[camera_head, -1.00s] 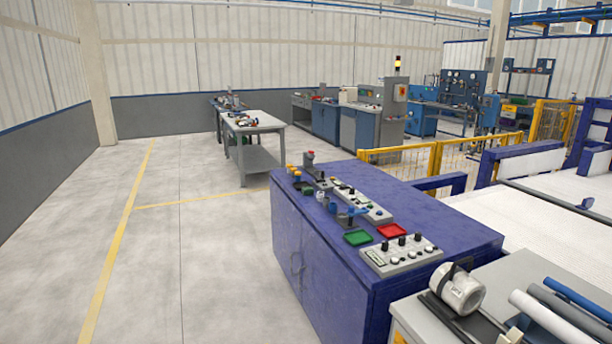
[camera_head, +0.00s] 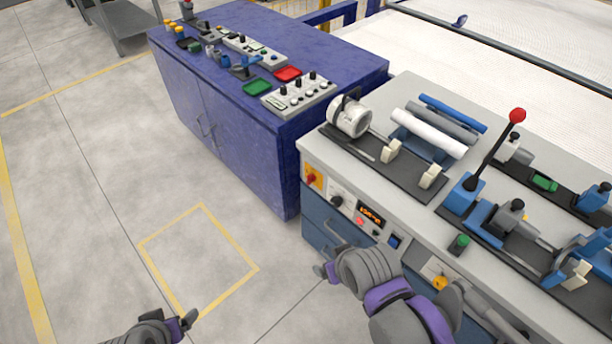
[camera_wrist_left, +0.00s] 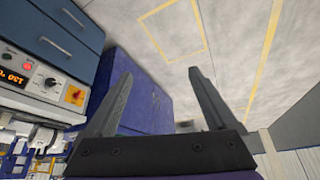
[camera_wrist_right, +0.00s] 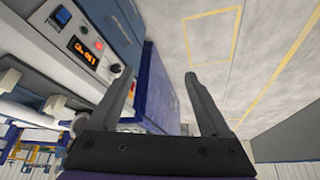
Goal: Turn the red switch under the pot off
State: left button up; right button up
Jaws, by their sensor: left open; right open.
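The red switch (camera_head: 312,179) sits on a yellow plate on the front panel of the grey workbench, at its left end. The pot (camera_head: 349,118), a white-grey cylinder, lies on the bench top above it. The switch also shows in the left wrist view (camera_wrist_left: 75,95), left of the fingers. My left gripper (camera_head: 188,321) is over the floor, further left. Both are open and empty in their wrist views.
The panel also holds a dark knob (camera_head: 337,202), an orange display (camera_head: 370,214) and a drawer handle (camera_head: 335,233). A blue cabinet (camera_head: 240,130) stands beside the bench. Tubes (camera_head: 430,132) and a red-topped lever (camera_head: 495,150) are on top. The floor to the left is clear.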

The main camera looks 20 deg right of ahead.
aim_at(311, 177)
jog(key=i+j, duration=0.1)
jog(key=i+j+z, duration=0.1)
jog(key=z, duration=0.35)
jog(key=i+j+z, duration=0.15)
jog(key=z, duration=1.5)
jog(key=i+j, duration=0.05)
jog(key=j, duration=0.05)
